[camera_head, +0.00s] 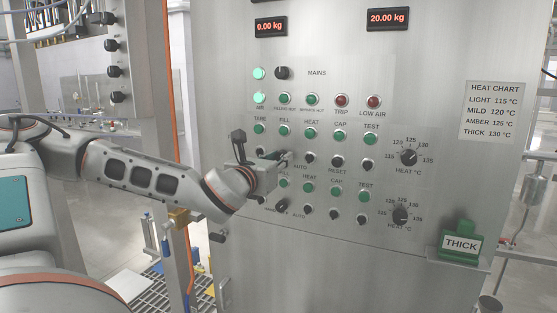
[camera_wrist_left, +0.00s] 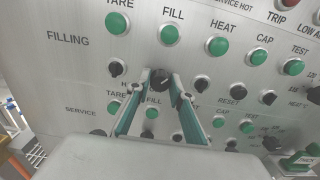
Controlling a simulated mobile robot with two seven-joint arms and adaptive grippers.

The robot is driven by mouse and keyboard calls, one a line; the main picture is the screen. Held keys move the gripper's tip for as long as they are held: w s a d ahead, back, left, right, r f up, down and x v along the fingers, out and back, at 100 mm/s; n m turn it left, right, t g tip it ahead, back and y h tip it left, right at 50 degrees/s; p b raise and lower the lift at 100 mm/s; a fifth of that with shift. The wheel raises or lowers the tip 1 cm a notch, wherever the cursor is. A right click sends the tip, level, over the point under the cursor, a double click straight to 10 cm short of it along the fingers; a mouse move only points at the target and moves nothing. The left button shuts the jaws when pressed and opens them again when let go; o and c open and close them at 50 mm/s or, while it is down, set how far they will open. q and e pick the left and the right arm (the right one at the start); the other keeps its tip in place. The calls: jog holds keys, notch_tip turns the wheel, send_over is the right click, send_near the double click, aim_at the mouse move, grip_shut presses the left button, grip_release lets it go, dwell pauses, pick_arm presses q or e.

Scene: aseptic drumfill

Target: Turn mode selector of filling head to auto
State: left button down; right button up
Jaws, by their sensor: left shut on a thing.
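The filling head's mode selector (camera_wrist_left: 161,80) is a round black knob with a pale pointer mark, below the FILL button in the FILLING row. My left gripper (camera_wrist_left: 163,82) has its two teal-lined fingers on either side of this knob and is shut on it. In the head view my left gripper (camera_head: 282,157) reaches the steel panel from the left and hides most of the selector. An AUTO label (camera_head: 300,167) shows just right of the fingertips. The pointer's exact setting cannot be told. My right gripper is not in view.
Other black knobs (camera_head: 309,159) and green buttons (camera_head: 310,134) sit close around on the panel (camera_head: 430,60). A SERVICE row lies below. Heat dials (camera_head: 408,156) are to the right. A green THICK sign (camera_head: 460,242) stands on a ledge at lower right.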

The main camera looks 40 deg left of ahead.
aim_at(285, 118)
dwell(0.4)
pick_arm(q)
jog(key=c, duration=1.8)
grip_release()
jog(key=shift+o, duration=0.2)
notch_tip(285, 118, up, 10)
jog(key=shift+r, duration=0.1)
